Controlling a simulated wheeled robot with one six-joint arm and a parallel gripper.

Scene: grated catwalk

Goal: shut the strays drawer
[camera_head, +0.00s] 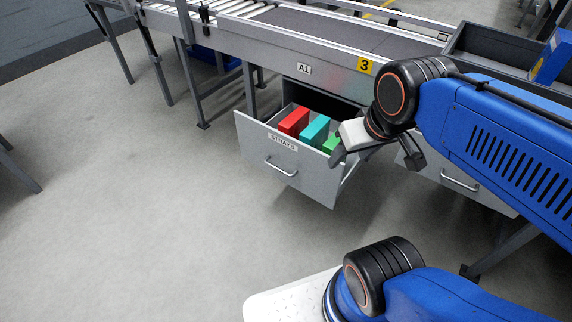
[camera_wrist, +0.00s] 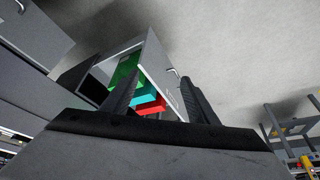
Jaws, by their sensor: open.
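The strays drawer (camera_head: 310,180) is a grey drawer under the conveyor, pulled well out, with a "STRAYS" label and a bar handle (camera_head: 281,166) on its front. A red block (camera_head: 293,121), a teal block (camera_head: 316,130) and a green block (camera_head: 332,142) stand inside it. My gripper (camera_head: 342,157) is at the drawer's right side, by its upper edge, and hides part of it. In the wrist view my gripper (camera_wrist: 162,78) is open, and the drawer front (camera_wrist: 158,62) shows beyond and between its fingers. I cannot tell whether they touch.
A second drawer (camera_head: 480,195) with its own handle is to the right, partly behind my arm. The conveyor (camera_head: 290,40) runs above, with an "A1" label and a yellow "3" sign. A grey tray (camera_head: 490,50) is at upper right. The floor left and in front is clear.

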